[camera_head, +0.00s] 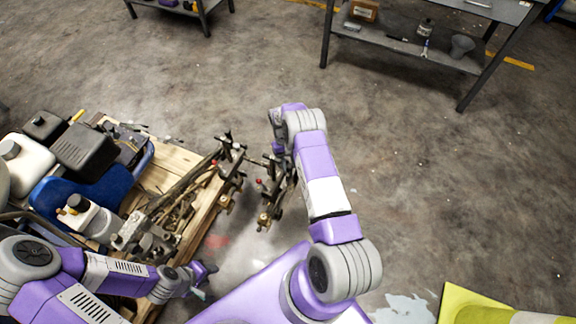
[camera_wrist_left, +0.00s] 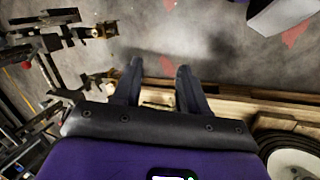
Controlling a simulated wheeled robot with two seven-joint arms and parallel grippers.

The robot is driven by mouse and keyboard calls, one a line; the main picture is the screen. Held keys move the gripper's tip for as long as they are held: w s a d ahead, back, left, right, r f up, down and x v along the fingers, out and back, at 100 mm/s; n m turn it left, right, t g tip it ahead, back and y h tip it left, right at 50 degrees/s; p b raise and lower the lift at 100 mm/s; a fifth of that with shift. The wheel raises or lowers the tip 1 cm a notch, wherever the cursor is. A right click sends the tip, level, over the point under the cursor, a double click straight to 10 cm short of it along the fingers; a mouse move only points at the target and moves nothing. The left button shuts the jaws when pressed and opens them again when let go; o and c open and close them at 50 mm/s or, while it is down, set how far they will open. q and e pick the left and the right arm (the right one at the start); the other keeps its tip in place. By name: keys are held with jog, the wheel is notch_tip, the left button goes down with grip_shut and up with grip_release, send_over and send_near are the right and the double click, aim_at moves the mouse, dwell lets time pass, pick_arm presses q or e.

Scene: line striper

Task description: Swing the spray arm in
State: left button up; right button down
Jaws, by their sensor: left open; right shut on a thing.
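The line striper (camera_head: 85,190) stands on a wooden pallet at the left in the head view. Its spray arm (camera_head: 270,200), a dark metal assembly with brass-coloured fittings and a red knob, stands out beyond the pallet's right edge. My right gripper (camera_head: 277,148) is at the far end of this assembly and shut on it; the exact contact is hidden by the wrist. My left gripper (camera_head: 206,278) is open and empty near the pallet's near end. In the left wrist view its two fingers (camera_wrist_left: 160,82) are apart above the pallet edge, with dark metal fittings (camera_wrist_left: 85,35) at upper left.
The wooden pallet (camera_head: 205,215) lies under the machine. A black-tyred wheel (camera_wrist_left: 292,155) is at lower right in the left wrist view. A grey metal shelf table (camera_head: 430,50) stands at the back right. A yellow-green object (camera_head: 470,308) lies at the lower right. The middle floor is clear.

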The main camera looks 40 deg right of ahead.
jog(key=shift+w+r, duration=0.15)
jog(key=shift+w, duration=0.4)
jog(key=c, duration=0.9)
grip_release()
jog(key=shift+w, duration=0.1)
jog(key=shift+o, duration=0.6)
jog(key=shift+a, duration=0.1)
jog(key=p+v, duration=0.1)
jog(key=v, duration=0.6)
jog(key=shift+r+p, duration=0.2)
jog(key=shift+p, duration=0.15)
jog(key=shift+s+f, duration=0.1)
jog(key=shift+s, duration=0.15)
